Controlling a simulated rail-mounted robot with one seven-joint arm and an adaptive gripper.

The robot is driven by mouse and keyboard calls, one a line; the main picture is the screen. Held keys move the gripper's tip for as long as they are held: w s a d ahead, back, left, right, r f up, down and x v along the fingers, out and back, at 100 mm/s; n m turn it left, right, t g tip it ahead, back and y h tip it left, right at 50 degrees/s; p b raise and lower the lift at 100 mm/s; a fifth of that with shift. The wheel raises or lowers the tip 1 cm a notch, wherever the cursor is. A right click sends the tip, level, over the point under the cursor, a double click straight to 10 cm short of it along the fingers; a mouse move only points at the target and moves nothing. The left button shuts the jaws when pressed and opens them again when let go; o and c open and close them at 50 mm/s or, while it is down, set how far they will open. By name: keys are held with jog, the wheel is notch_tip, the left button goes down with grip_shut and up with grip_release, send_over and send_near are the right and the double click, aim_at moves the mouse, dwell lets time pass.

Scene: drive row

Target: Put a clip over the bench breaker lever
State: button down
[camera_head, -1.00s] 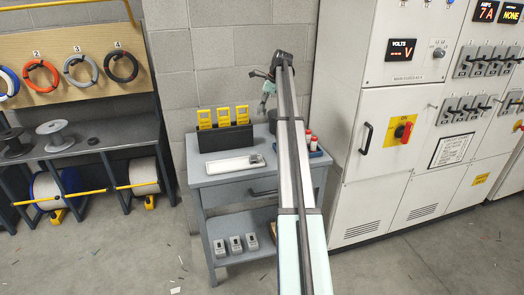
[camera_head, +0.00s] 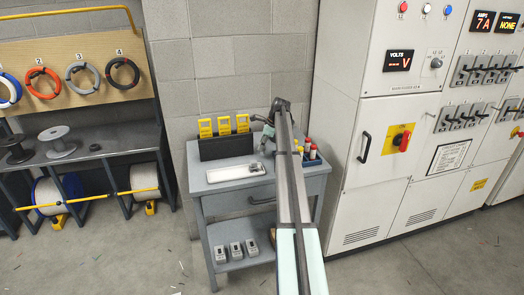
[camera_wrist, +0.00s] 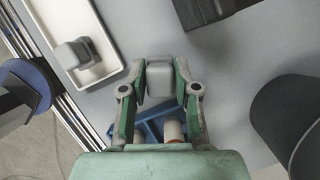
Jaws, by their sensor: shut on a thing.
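My gripper (camera_wrist: 159,88) is shut on a small grey block-like clip (camera_wrist: 159,78), held between its green fingers outside the white tray (camera_wrist: 118,62). Another grey clip (camera_wrist: 75,53) lies in that tray. In the head view the tray (camera_head: 225,174) sits on the grey bench cart, with a clip (camera_head: 258,168) at its right end. My gripper (camera_head: 265,143) is over the cart top, partly hidden by my arm; the held clip is not clear there. Rows of grey breaker levers (camera_head: 484,68) are on the white cabinets at right; which is the bench one is unreadable.
A black rack with yellow devices (camera_head: 225,146) stands at the cart's back. A blue holder (camera_wrist: 152,127) with red-topped items is close beneath my gripper. A dark cylinder (camera_wrist: 295,125) stands to the right. The cabinet (camera_head: 385,180) has a red rotary switch.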

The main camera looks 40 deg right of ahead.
jog(key=shift+f+p, duration=0.7)
jog(key=shift+f, duration=1)
jog(key=shift+f, duration=0.2)
jog(key=c, duration=0.9)
grip_release()
jog(key=shift+o, duration=0.2)
jog(key=shift+f+b, duration=0.15)
jog(key=shift+b, duration=0.4)
